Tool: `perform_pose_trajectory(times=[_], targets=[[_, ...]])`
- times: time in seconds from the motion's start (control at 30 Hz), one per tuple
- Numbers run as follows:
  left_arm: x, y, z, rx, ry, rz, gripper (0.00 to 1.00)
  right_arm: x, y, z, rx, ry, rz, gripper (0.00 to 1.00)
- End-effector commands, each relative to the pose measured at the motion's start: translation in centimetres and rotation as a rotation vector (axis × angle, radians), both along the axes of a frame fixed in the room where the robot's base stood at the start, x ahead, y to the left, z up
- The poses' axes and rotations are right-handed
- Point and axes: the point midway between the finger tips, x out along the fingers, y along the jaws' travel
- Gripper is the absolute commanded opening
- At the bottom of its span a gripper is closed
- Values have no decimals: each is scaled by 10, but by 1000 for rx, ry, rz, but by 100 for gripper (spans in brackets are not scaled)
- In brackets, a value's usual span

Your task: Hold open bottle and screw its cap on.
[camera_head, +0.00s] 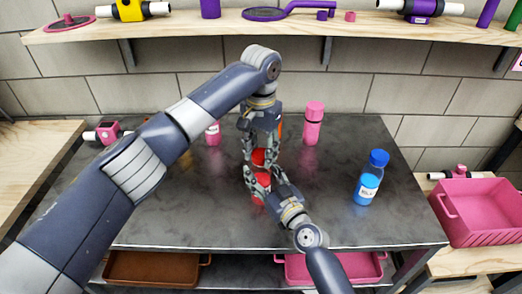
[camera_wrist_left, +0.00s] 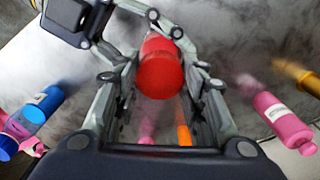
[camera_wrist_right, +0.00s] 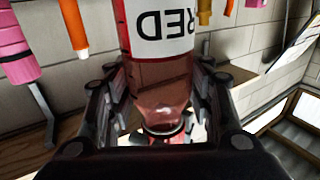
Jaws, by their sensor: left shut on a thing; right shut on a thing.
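My left gripper (camera_head: 257,160) comes down from above over the workbench and is shut on a red cap (camera_head: 258,156). The cap's round top faces the camera in the left wrist view (camera_wrist_left: 160,75). My right gripper (camera_head: 262,180) is shut on the red bottle (camera_head: 258,188), just below the cap. In the right wrist view the bottle (camera_wrist_right: 160,35) shows its white "RED" label and clear neck, upside down in the picture. The cap lies close over the neck, in line with it. Fingers hide the joint, so I cannot tell whether the threads are engaged.
A blue bottle (camera_head: 369,178) stands right on the grey workbench (camera_head: 330,215). A pink bottle (camera_head: 313,122) and a magenta bottle (camera_head: 213,133) stand behind. An orange bottle (camera_head: 280,127) is partly hidden by my left gripper. A pink crate (camera_head: 483,225) sits at the right.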

Motion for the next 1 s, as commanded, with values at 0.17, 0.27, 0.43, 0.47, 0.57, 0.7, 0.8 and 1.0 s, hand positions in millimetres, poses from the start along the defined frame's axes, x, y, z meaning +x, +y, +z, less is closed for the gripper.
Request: perform_pose_trajectory(times=[0.17,0.27,0.43,0.47,0.57,0.7,0.8,1.0], targets=[[0,1,-1,1,0,-309,9,0,0,-1,0,1,0,0],[0,1,-1,1,0,-484,9,0,0,-1,0,1,0,0],[1,1,-1,1,-1,-775,9,0,0,-1,0,1,0,0],[1,1,-1,2,-1,-821,9,0,0,-1,0,1,0,0],[1,1,-1,2,-1,-916,9,0,0,-1,0,1,0,0],[1,1,-1,2,-2,-909,40,0,0,-1,0,1,0,0],[1,1,-1,2,-1,-909,61,0,0,-1,0,1,0,0],[1,0,-1,1,-1,-909,61,0,0,-1,0,1,0,0]])
